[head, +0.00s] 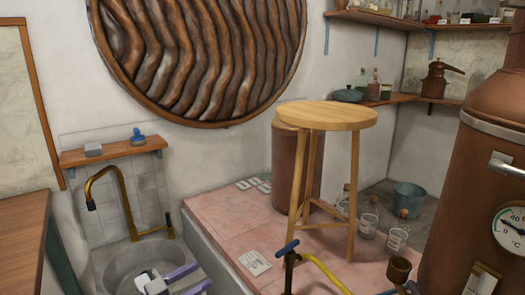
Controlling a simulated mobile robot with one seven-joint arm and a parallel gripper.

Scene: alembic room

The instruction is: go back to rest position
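My gripper (203,275) shows at the bottom edge of the head view, cut off by the frame. It has a pale grey body and two purple fingers. The fingers are apart, with nothing seen between them, so it is open and empty. It appears in front of the grey stone basin (120,262), under the brass tap (126,205). The rest of my arm is out of view.
Right of the basin is a raised pink tiled platform (225,222) with a wooden stool (328,116), glass beakers (368,224) and a yellow hose (325,272). A large copper still (465,180) stands at the right. A wooden worktop (20,235) is at left.

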